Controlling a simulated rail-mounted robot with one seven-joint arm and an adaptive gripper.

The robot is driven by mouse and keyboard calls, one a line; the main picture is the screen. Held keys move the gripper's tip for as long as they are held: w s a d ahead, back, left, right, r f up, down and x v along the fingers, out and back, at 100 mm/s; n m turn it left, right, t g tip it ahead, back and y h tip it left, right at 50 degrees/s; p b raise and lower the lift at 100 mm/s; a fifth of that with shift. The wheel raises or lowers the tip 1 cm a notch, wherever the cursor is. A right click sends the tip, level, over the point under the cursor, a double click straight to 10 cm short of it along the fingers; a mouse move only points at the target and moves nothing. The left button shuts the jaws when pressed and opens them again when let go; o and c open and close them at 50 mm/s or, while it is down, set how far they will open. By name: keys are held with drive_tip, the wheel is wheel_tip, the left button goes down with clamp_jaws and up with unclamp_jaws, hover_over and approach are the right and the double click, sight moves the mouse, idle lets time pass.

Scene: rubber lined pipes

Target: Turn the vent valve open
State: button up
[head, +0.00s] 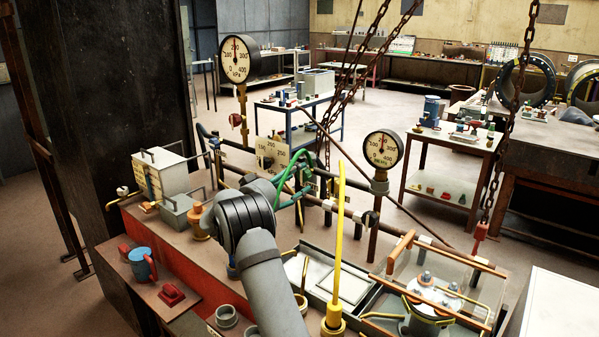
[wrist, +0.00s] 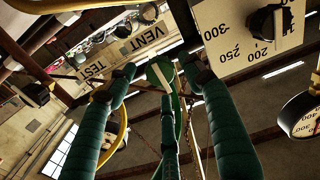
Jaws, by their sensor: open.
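My gripper (head: 300,170) has dark green fingers and is open, reaching over the bench beside the pipework. In the wrist view my gripper (wrist: 161,74) shows its fingers spread, with nothing held between them. A pale sign panel (wrist: 112,62) lettered VENT and TEST appears upside down beyond the fingertips. A pale bar-shaped handle with a green round part (wrist: 163,74) shows between the fingertips; I cannot tell whether it is the vent valve or touches a finger. The numbered dial plate (wrist: 227,32) with a black knob (wrist: 268,22) is to the right; the plate also shows in the head view (head: 278,150).
A round gauge (head: 383,149) stands on a post right of my gripper, and a kPa gauge (head: 239,58) stands behind left. A yellow upright pipe (head: 339,240) rises close to my arm. Rusty chains (head: 372,40) hang behind. A metal box (head: 160,172) sits on the left.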

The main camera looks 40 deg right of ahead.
drive_tip(key=shift+x, duration=1.1)
drive_tip(key=shift+c, duration=1.3)
drive_tip(key=c, duration=0.9)
